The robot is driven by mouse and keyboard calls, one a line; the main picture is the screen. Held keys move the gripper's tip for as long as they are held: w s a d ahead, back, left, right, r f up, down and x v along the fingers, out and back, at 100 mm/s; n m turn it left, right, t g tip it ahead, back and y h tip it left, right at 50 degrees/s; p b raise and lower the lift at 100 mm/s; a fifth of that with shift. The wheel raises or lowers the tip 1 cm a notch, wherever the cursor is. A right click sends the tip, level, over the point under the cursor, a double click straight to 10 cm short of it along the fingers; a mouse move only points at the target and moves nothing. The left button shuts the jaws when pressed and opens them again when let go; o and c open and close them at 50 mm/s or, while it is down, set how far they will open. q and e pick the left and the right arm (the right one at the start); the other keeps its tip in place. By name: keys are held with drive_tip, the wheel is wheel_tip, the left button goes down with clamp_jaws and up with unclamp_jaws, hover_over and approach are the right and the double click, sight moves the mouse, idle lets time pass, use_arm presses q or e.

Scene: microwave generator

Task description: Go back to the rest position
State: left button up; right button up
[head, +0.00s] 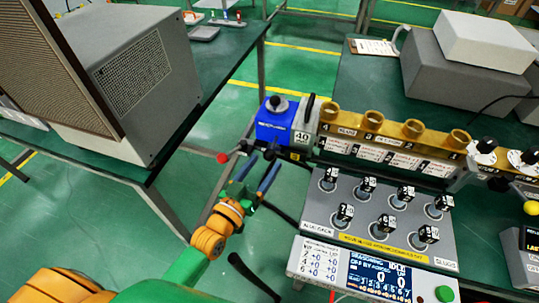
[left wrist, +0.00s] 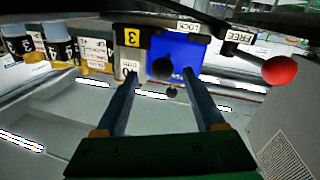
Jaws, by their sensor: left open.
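My left gripper (head: 264,162) is open and empty, its two blue fingers apart. It is in front of the blue unit (head: 276,124) with a black knob on top, at the left end of the bench row. In the left wrist view the open fingers (left wrist: 160,78) point toward this blue unit (left wrist: 185,52), with nothing between them. A lever with a red ball (left wrist: 280,70) shows beside a FREE label there; the red ball (head: 223,158) also shows left of the gripper in the head view. My right gripper is not in view.
The console (head: 350,215) with several numbered black-topped slugs stands to the right of my arm. A display panel (head: 370,272) with a green button is below it. A brass holder row (head: 390,128) runs behind. A large grey cabinet (head: 150,75) stands left. Green floor lies between benches.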

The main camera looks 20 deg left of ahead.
use_arm(q)
drive_tip(key=v, duration=0.2)
drive_tip(key=shift+s, duration=0.4)
drive_tip(key=shift+w, duration=0.1)
drive_tip(key=s+a+f+g+y+p, duration=0.1)
drive_tip(key=s+f+g, duration=0.3)
drive_tip(key=f, duration=0.7)
drive_tip(key=s+a+f+g+y, duration=0.15)
drive_tip(key=s+f+g, duration=0.25)
drive_tip(key=f, duration=0.7)
drive_tip(key=s+a+f+g, duration=0.1)
drive_tip(key=s+f+g, duration=0.2)
drive_tip(key=s, duration=0.5)
drive_tip(key=s+a+f+m+g+y+p, duration=0.1)
drive_tip(key=s+f+g, duration=0.1)
drive_tip(key=s+f, duration=0.3)
drive_tip(key=s+a+f+m+g, duration=0.1)
drive_tip(key=s+f+g, duration=0.2)
drive_tip(key=s, duration=0.8)
drive_tip(key=shift+s+f+g, duration=0.15)
drive_tip(key=shift+f+g, duration=0.15)
drive_tip(key=shift+f, duration=0.6)
